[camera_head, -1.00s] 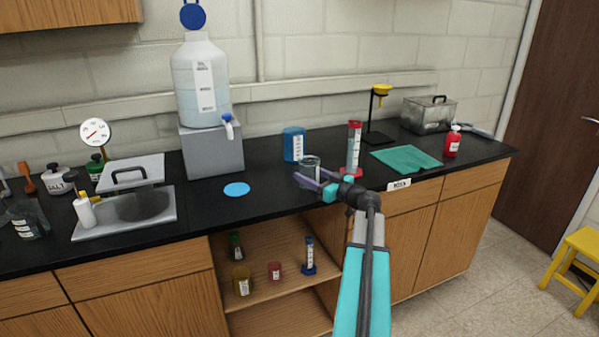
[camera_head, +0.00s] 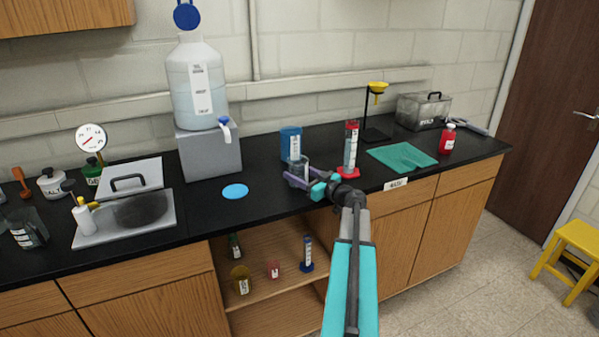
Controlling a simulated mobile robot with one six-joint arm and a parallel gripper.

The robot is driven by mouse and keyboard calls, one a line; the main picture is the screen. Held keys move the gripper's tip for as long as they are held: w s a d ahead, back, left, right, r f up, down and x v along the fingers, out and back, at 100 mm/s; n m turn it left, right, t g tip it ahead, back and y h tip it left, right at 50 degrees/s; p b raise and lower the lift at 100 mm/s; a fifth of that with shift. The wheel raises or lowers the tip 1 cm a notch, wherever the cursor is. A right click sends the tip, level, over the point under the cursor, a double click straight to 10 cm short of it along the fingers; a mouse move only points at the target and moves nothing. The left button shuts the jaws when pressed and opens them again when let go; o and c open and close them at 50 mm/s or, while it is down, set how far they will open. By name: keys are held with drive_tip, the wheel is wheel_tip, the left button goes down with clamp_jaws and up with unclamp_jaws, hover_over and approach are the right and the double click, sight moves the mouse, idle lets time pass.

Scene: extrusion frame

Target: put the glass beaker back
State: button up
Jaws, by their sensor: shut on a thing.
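The glass beaker (camera_head: 299,170) is a small clear vessel, upright at the front part of the black counter, in front of a blue labelled container. My gripper (camera_head: 298,181) is shut on it, with purple fingers around its sides. Whether its base touches the counter I cannot tell. A flat light blue disc (camera_head: 235,191) lies on the counter to the left of the beaker, with nothing on it.
The blue container (camera_head: 290,143) stands close behind the beaker, and a red-based cylinder (camera_head: 351,150) stands close to its right. A sink (camera_head: 140,212) and a large water carboy (camera_head: 197,85) are to the left. A green cloth (camera_head: 402,156) lies right. The open shelf (camera_head: 262,287) below holds several small vessels.

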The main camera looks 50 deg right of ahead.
drive_tip(key=shift+f+b, duration=0.2)
drive_tip(key=shift+b, duration=0.2)
drive_tip(key=o, duration=1.1)
drive_tip(key=shift+r+p, duration=0.25)
drive_tip(key=shift+p, duration=0.15)
drive_tip(key=s+b, duration=0.3)
drive_tip(key=s, duration=0.9)
drive_tip(key=shift+f, duration=0.15)
